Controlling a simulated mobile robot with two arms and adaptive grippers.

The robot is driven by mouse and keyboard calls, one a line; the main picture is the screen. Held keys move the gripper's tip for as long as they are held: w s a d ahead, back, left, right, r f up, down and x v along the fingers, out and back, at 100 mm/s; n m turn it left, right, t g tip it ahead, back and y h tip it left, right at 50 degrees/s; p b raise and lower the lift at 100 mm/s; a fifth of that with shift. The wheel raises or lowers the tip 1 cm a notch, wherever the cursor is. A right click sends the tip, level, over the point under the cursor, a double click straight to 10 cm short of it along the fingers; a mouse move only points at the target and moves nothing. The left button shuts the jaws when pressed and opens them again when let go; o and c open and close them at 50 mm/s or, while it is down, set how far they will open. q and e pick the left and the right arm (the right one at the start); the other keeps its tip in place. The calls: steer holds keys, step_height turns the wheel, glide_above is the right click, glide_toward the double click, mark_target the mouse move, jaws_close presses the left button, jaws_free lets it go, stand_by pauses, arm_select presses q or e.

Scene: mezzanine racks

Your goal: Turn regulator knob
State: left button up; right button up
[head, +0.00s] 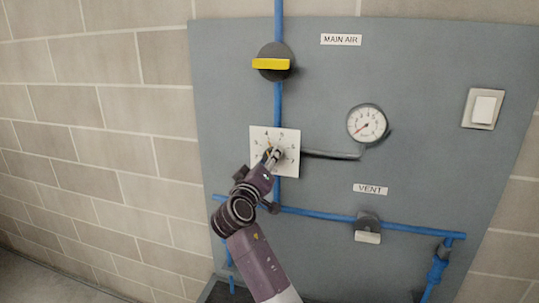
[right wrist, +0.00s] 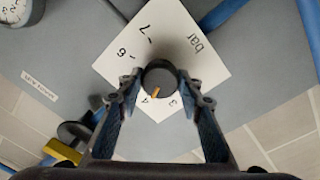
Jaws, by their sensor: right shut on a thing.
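The regulator is a white square dial plate (head: 259,137) with numbers, on the grey panel. In the right wrist view the plate (right wrist: 200,40) shows "bar" and several digits. The dark round knob (right wrist: 160,74) sits at its middle, with an orange pointer mark toward the 4, between 3 and 4. My right gripper (head: 271,158) reaches up to the plate and is shut on the knob, one finger on each side. In the head view the gripper mostly hides the knob. The pressure gauge (head: 367,123) has its red needle at the lower left. My left gripper is not in view.
A yellow-handled valve (head: 271,63) is above the plate beside the "MAIN AIR" label (head: 341,39). A vent valve (head: 367,231) is on the lower blue pipe (head: 318,214). A white switch (head: 484,108) is at right. A grey hose (head: 330,155) runs toward the gauge.

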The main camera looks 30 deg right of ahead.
steer(key=shift+f+n+t+y+p, duration=0.1)
steer(key=shift+n+t+y+p, duration=0.25)
steer(key=shift+n+p, duration=3.6)
steer(key=shift+n+b, duration=0.6)
steer(key=shift+n, duration=0.15)
steer(key=o, duration=1.2)
steer(key=shift+c, duration=0.2)
steer(key=shift+a, duration=0.15)
steer(key=v, duration=1.2)
